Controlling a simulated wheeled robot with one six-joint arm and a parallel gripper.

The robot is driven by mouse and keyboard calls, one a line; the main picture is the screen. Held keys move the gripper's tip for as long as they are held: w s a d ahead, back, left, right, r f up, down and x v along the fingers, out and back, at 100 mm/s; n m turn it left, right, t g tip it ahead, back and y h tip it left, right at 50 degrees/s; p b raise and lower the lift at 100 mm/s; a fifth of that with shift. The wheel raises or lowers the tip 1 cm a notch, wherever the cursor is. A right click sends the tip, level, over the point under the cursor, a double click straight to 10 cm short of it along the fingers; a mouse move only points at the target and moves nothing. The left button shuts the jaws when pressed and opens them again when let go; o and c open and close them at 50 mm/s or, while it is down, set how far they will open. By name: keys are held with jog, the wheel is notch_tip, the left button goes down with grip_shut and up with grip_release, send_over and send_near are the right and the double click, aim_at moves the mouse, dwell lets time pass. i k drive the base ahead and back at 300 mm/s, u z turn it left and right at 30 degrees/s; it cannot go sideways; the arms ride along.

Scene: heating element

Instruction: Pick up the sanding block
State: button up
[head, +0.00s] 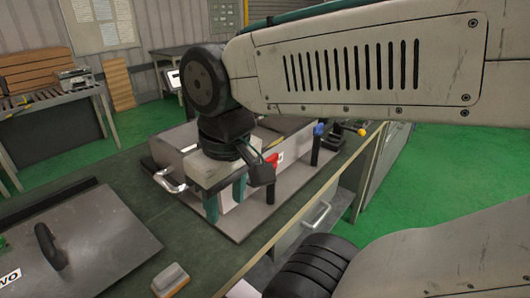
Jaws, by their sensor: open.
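The sanding block (170,280) looks like a small block with a grey upper part and a tan-orange edge. It lies on the dark green bench top (178,232) at the bottom of the head view, near the bench's front edge. My gripper (226,208) points down with its two teal fingers apart. In the picture it is above and to the right of the block, in front of a grey metal box fixture. Nothing shows between the fingers. My arm hides part of the fixture.
The metal box fixture (172,152) with a handle stands on a grey plate (238,229). Coloured knobs, red, blue and yellow, are on its right. A dark flat panel with a black handle (80,250) lies left of the block. Bare bench top lies between panel and plate.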

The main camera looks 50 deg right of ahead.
aim_at(173, 278)
jog(key=k, duration=1)
jog(key=z, duration=0.95)
jog(key=i, duration=0.75)
jog(key=u, duration=0.95)
